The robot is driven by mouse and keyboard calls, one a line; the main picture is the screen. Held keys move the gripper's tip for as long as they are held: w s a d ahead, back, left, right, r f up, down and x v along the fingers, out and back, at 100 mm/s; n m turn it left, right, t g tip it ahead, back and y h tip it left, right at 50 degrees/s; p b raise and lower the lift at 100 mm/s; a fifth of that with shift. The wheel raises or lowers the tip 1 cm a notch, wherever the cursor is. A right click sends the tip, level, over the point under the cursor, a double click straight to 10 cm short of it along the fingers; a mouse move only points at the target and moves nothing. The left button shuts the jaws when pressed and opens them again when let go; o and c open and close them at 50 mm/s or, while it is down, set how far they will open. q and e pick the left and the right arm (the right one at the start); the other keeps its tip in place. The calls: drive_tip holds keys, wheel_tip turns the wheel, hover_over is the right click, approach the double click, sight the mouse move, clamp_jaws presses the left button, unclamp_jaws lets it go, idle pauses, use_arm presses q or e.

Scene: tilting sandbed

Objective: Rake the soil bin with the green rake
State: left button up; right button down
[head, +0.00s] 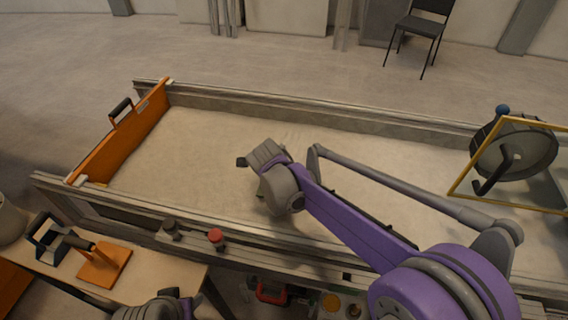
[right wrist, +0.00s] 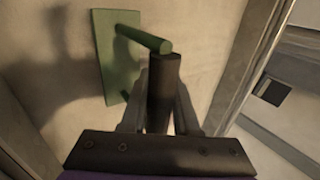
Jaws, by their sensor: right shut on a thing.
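The green rake (right wrist: 113,58) shows in the right wrist view as a flat green plate with a green rod and a dark handle. My right gripper (right wrist: 160,103) is shut on the dark handle. The plate is close to the pale soil, but I cannot tell whether it touches. In the head view my right gripper (head: 262,170) is over the middle of the soil bin (head: 300,108), and the rake is mostly hidden behind it. The soil (head: 205,150) looks mostly smooth. A part of my left arm shows at the bottom edge; its jaws cannot be made out.
An orange end board (head: 130,135) with a black handle closes the bin's left end. A side table holds an orange tool (head: 104,263). A red knob (head: 216,236) stands on the near rail. A yellow frame (head: 480,160) and a round wheel (head: 520,150) are at the right.

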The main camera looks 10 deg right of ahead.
use_arm(q)
drive_tip(key=shift+f, duration=0.2)
use_arm(e)
drive_tip(key=s, duration=0.1)
drive_tip(key=s+a, duration=0.1)
drive_tip(key=s, duration=0.1)
drive_tip(key=s+a, duration=0.1)
drive_tip(key=s, duration=0.1)
use_arm(q)
wheel_tip(320, 180, up, 10)
drive_tip(key=w+p, duration=0.2)
drive_tip(key=p, duration=0.5)
drive_tip(key=shift+w+f+t+p, duration=0.2)
drive_tip(key=shift+t+p, duration=0.1)
drive_tip(key=shift+p, duration=0.1)
use_arm(e)
wheel_tip(320, 180, up, 12)
drive_tip(key=shift+w+f, duration=0.15)
drive_tip(key=shift+f, duration=0.1)
